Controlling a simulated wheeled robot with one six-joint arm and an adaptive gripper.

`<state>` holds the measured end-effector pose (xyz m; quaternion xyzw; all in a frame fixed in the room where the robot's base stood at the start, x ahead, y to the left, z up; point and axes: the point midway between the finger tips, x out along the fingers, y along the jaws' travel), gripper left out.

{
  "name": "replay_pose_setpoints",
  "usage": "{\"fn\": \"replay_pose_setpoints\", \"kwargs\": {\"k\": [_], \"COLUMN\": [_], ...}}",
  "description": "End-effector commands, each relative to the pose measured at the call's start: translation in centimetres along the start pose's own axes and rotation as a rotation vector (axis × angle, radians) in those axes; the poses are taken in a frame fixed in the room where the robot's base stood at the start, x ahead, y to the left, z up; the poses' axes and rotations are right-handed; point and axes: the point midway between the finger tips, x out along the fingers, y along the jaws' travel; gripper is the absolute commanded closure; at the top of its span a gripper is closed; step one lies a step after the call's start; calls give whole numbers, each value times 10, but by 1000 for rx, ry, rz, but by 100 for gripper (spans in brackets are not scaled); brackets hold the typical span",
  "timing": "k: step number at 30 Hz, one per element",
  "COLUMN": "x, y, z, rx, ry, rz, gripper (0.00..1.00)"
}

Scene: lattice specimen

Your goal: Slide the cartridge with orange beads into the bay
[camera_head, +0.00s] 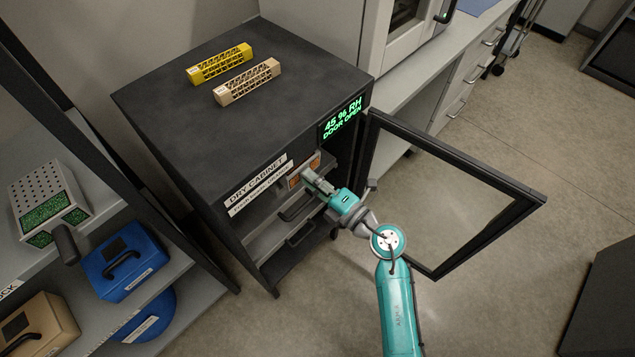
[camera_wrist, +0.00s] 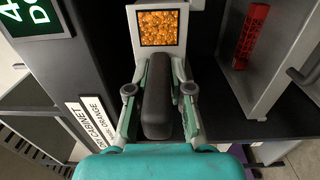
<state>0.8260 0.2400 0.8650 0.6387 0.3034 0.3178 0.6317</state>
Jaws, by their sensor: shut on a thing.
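The cartridge (camera_head: 314,160) is a pale block with a window of orange beads, at the open front of the dry cabinet (camera_head: 200,115). In the wrist view its bead window (camera_wrist: 158,28) faces me, upright. My gripper (camera_head: 318,186) reaches it from the front right. In the wrist view my gripper (camera_wrist: 158,95) is shut on the cartridge's dark handle (camera_wrist: 157,110), with one finger on each side. The bay itself is hidden behind the cartridge and under the cabinet top. I cannot tell how deep the cartridge sits.
The glass door (camera_head: 530,196) stands open to the right of my arm. The display (camera_head: 343,118) reads 45 % RH, DOOR OPEN. Yellow (camera_head: 219,63) and tan (camera_head: 247,82) lattice pieces lie on top. A green-bead cartridge (camera_head: 48,200) stands on the left shelf. A red lattice (camera_wrist: 250,38) shows inside.

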Motion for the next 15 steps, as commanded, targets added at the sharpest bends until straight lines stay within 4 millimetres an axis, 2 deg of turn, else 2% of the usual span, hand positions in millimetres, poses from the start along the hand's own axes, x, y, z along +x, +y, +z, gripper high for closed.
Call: {"fn": "replay_pose_setpoints", "kwargs": {"k": [15], "x": [31], "y": [-1], "z": [0], "rx": [-1], "ry": [-1], "rz": [1], "gripper": [100]}}
